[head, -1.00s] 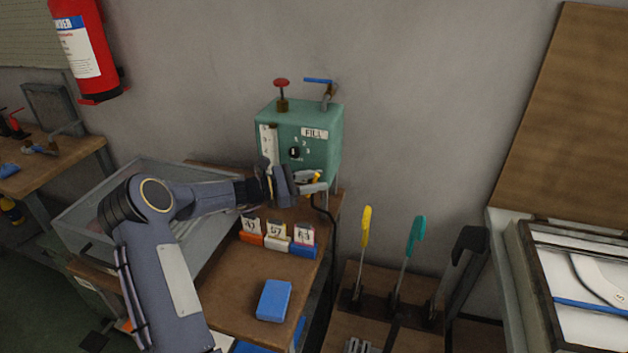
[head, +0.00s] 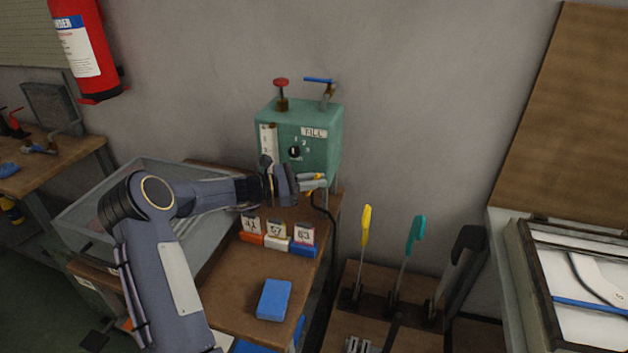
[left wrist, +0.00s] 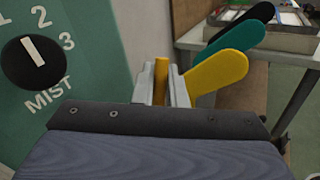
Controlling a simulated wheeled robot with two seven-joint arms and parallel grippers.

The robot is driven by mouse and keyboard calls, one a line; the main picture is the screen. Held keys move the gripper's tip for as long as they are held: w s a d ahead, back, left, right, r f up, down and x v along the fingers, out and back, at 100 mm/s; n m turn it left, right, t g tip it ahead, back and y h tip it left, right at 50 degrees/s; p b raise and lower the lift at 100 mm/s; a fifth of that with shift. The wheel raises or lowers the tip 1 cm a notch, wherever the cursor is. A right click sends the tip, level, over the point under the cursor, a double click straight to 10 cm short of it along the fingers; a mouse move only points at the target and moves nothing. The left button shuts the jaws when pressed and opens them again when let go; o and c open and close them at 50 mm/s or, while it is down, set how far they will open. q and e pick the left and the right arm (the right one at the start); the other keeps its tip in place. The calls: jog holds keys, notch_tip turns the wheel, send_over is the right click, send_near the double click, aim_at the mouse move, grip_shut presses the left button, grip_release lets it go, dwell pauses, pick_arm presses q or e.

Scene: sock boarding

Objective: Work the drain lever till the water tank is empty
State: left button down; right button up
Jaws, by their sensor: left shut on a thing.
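The water tank (head: 322,128) is a green box against the wall, with a FILL label, a black MIST dial (head: 294,152) and a pale gauge strip (head: 267,138) on its front. I cannot read the water level. My left gripper (head: 315,183) is at the tank's lower front right. It is shut on a small yellow lever (head: 318,176), mostly hidden by the fingers. In the left wrist view the lever's yellow stem (left wrist: 160,78) stands between the two fingers, with the dial (left wrist: 33,62) at left. My right gripper is out of view.
A red knob (head: 281,82) and a blue-handled valve (head: 319,80) top the tank. Numbered blocks (head: 277,240) and a blue block (head: 274,299) lie on the bench. Yellow (head: 366,228), teal (head: 416,235) and black (head: 470,240) levers stand to the right.

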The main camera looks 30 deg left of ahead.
pick_arm(q)
jog(key=shift+w+d+m+g+y+p, duration=0.1)
jog(key=shift+d+m+g+y+p, duration=0.3)
jog(key=shift+g+y, duration=0.1)
jog(key=shift+w+d+f+m+g+y+p, duration=0.1)
jog(key=shift+d+f+m+g+y+p, duration=0.5)
jog(key=shift+y+p, duration=0.9)
jog(key=shift+w+d+f+m+g+y+p, duration=0.15)
jog(key=shift+f+m+g+y+p, duration=0.7)
jog(key=shift+y+p, duration=0.6)
jog(key=shift+d+f+m+g+y+p, duration=0.4)
jog(key=shift+f+m+g+y+p, duration=0.35)
jog(key=shift+y+p, duration=0.75)
jog(key=shift+f+y, duration=0.15)
jog(key=shift+y, duration=0.1)
jog(key=c, duration=1.5)
grip_release()
